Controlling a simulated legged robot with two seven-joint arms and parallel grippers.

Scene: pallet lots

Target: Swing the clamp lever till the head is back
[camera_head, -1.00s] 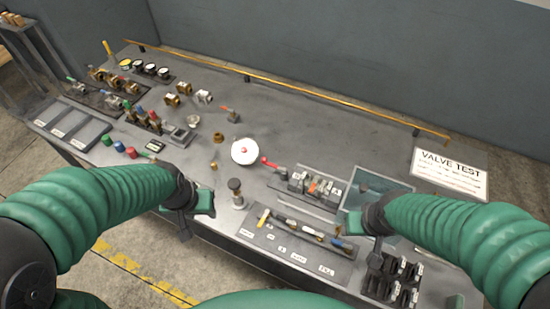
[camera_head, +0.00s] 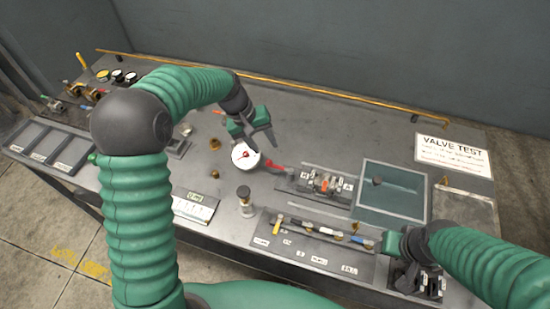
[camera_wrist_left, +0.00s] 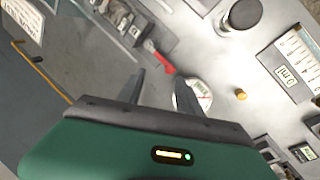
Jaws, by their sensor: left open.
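The red lever (camera_head: 275,165) lies at the left end of a grey fixture (camera_head: 313,183) on the bench. In the left wrist view its red handle (camera_wrist_left: 161,61) shows just past and between my fingertips. The clamp head is too small to make out. My left gripper (camera_head: 262,143) is open and empty, above and slightly behind the lever, over the edge of a white round dial (camera_head: 243,157). It also shows in the left wrist view (camera_wrist_left: 159,76), with the lever apart from the fingers as far as I can tell. My right gripper (camera_head: 402,262) is low at the front right; its jaws are unclear.
A glass-like tray (camera_head: 391,190) lies right of the fixture. A dark-topped knob (camera_head: 244,196) stands in front of the dial. A tool rack (camera_head: 310,241) lies at the front edge.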

